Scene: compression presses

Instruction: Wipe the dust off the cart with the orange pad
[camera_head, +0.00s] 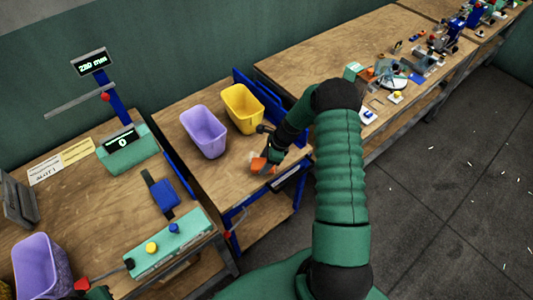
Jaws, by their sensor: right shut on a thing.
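The cart (183,155) is a wooden-topped stand with a blue frame, in the middle of the head view. My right gripper (266,158) is shut on the orange pad (261,165), low over the cart top near its front right part. The pad is small and partly hidden by the fingers; I cannot tell whether it touches the wood. Small pale marks show beside the pad, but I cannot tell dust clearly from wood grain. A dark green part at the bottom left edge may be my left gripper (98,293); its fingers cannot be made out.
A purple bin (204,132) and a yellow bin (243,108) stand on the cart's back half. A press bench with a green control box (170,245) and another purple bin (42,268) is at left. A cluttered workbench (322,52) is at right. Open floor lies far right.

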